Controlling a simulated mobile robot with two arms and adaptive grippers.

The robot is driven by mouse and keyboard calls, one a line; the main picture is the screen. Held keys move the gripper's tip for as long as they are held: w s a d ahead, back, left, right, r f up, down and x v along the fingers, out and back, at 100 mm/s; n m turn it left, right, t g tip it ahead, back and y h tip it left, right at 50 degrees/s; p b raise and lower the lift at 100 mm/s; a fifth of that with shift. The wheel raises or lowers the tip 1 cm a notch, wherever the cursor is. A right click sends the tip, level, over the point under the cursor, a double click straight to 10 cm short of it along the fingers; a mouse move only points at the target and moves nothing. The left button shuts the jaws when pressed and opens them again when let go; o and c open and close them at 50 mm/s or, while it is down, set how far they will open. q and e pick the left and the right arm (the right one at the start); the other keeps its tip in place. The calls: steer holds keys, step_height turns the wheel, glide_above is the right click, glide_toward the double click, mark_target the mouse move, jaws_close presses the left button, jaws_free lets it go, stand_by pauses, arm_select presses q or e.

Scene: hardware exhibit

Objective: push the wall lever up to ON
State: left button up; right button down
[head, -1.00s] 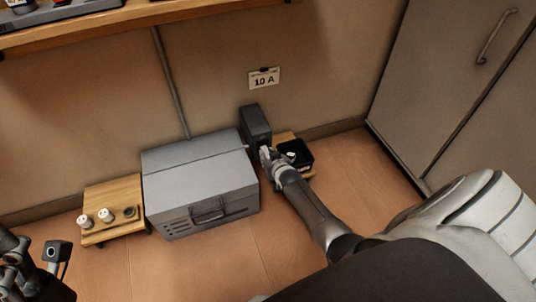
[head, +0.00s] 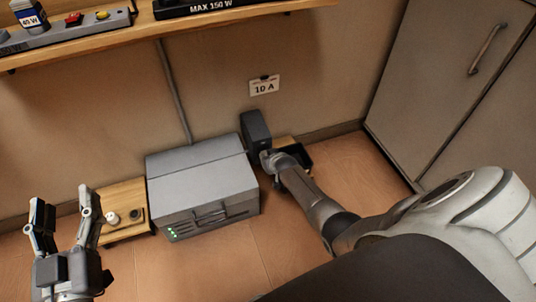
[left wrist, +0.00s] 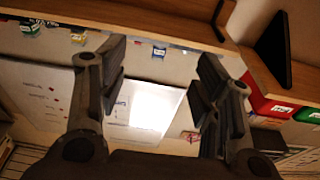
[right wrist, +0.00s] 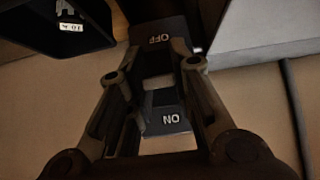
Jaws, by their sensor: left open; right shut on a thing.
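The dark lever box (head: 256,128) is on the wall just right of the grey cabinet. My right gripper (head: 266,158) is at its front, shut on the lever, which the fingers mostly hide in the head view. In the right wrist view the box face appears upside down, with the OFF label (right wrist: 159,38) at the top and the ON label (right wrist: 171,119) at the bottom. The gripped part lies between the fingers, close to the ON label. My left gripper (head: 62,203) is raised at the lower left, open and empty.
The grey cabinet (head: 205,178) shows green lights (head: 173,235) on its front. A low wooden stand (head: 122,197) with small knobs is to its left. A black tray (head: 299,154) sits behind my right arm. A wooden shelf (head: 220,14) overhangs above. Floor at right is clear.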

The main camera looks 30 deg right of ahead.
steer(key=g+p, duration=0.1)
steer(key=r+g+p, duration=0.1)
steer(key=shift+w+d+r+g+y, duration=0.1)
steer(key=shift+w+r+g+y, duration=0.1)
steer(key=shift+w+g+y, duration=0.1)
arm_select(q)
steer(key=s+a+f+g+y, duration=0.2)
steer(key=f+g, duration=0.5)
steer(key=f, duration=0.4)
steer(key=shift+s+a+f, duration=0.3)
steer(key=shift+s+f, duration=0.1)
steer(key=shift+s, duration=0.25)
arm_select(e)
steer(key=shift+r+g, duration=0.15)
steer(key=shift+g, duration=0.25)
steer(key=c, duration=1.3)
jaws_free()
steer(key=shift+v, duration=5.95)
